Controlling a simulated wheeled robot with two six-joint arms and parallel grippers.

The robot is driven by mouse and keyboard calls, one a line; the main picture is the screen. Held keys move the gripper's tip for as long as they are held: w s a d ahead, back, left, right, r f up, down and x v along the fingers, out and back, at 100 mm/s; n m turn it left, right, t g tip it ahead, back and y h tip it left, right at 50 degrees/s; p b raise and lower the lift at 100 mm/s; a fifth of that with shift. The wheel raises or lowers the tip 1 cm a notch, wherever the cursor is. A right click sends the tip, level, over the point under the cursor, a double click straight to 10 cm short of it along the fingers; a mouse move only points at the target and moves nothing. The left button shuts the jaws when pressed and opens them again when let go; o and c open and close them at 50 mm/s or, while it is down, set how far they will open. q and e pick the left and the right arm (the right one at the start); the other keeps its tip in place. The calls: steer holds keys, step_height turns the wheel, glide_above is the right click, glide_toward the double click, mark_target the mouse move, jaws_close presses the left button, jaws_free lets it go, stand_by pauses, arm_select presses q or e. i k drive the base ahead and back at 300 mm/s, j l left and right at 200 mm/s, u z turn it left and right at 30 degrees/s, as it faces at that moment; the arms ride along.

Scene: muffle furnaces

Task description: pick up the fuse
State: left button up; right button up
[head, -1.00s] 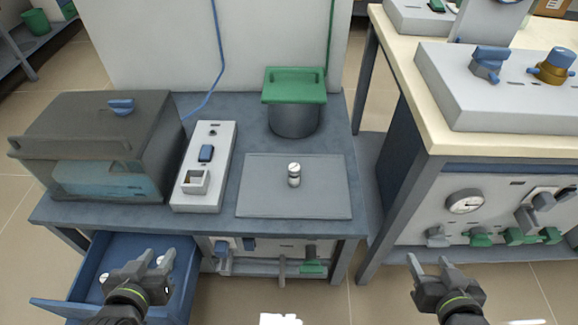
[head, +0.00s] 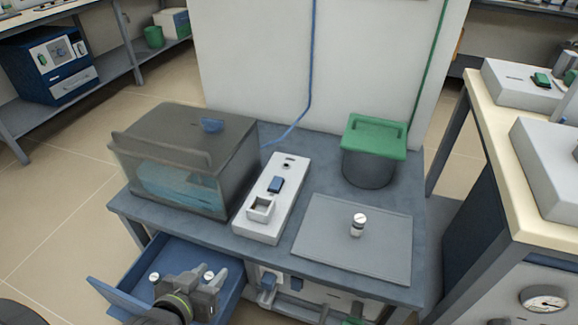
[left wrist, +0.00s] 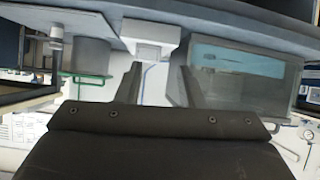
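A small silver-white cylinder, which looks like a fuse (head: 358,225), stands upright on a grey mat (head: 390,262) on the bench. Two similar white-topped pieces lie in the open blue drawer, a left one (head: 155,277) and a right one (head: 209,274); they are too small to tell apart. My left gripper (head: 192,280) is over the drawer area in the head view, close to the right piece. Its fingers are apart and empty in the left wrist view (left wrist: 160,85). An upright cylinder shows in the left wrist view (left wrist: 57,48). My right gripper is out of view.
A white block with a blue switch and square socket (head: 270,198) stands mid-bench. A dark tank (head: 185,160) is at its left. A green-lidded pot (head: 370,155) stands behind the mat. The open drawer (head: 125,298) juts out in front. A second bench is at the right.

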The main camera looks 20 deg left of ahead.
mark_target(154, 277)
steer(key=k+u, duration=0.15)
steer(key=u, duration=0.35)
steer(key=k+l+u, duration=0.1)
steer(key=u, duration=0.4)
